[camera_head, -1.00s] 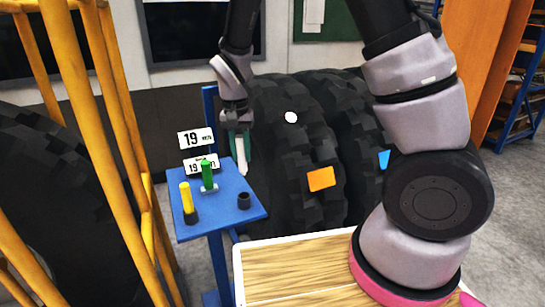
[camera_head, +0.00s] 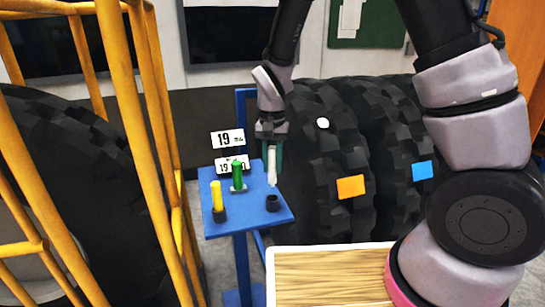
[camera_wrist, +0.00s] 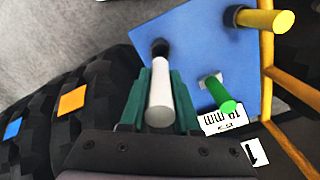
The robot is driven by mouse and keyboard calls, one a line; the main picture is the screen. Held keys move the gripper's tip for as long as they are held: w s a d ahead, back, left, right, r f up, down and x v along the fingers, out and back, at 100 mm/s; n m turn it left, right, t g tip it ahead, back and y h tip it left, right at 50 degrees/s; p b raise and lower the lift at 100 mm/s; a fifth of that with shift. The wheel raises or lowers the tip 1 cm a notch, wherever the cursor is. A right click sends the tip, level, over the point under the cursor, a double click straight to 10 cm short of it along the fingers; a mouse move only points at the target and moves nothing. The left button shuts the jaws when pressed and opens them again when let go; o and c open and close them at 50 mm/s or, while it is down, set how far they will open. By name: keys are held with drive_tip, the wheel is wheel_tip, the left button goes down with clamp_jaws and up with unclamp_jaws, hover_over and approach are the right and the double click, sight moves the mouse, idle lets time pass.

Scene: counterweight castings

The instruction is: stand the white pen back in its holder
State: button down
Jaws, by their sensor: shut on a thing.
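The white pen (camera_head: 272,166) is held upright in my gripper (camera_head: 271,146), whose green fingers are shut on it. In the wrist view the white pen (camera_wrist: 159,100) stands between the two green fingers (camera_wrist: 160,105). The empty black holder (camera_head: 272,203) stands at the right corner of the blue stand (camera_head: 245,216). In the head view the pen's lower end is just above the holder in the picture; the gap is small. In the wrist view the holder (camera_wrist: 160,47) shows past the pen's far end, nearly in line with it.
A yellow pen (camera_head: 216,196) stands in a black holder at the stand's left, and a green pen (camera_head: 238,176) stands at the middle. Number cards (camera_head: 228,138) are behind them. Large black tyres (camera_head: 335,150) lie right of the stand, and a yellow frame (camera_head: 130,130) is at left.

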sight(272, 182)
drive_tip(key=shift+f, duration=1.3)
drive_tip(key=shift+f, duration=2.75)
drive_tip(key=c, duration=0.6)
unclamp_jaws()
drive_tip(key=shift+o, duration=0.2)
wheel_tip(272, 182, up, 10)
drive_tip(key=shift+r, duration=0.4)
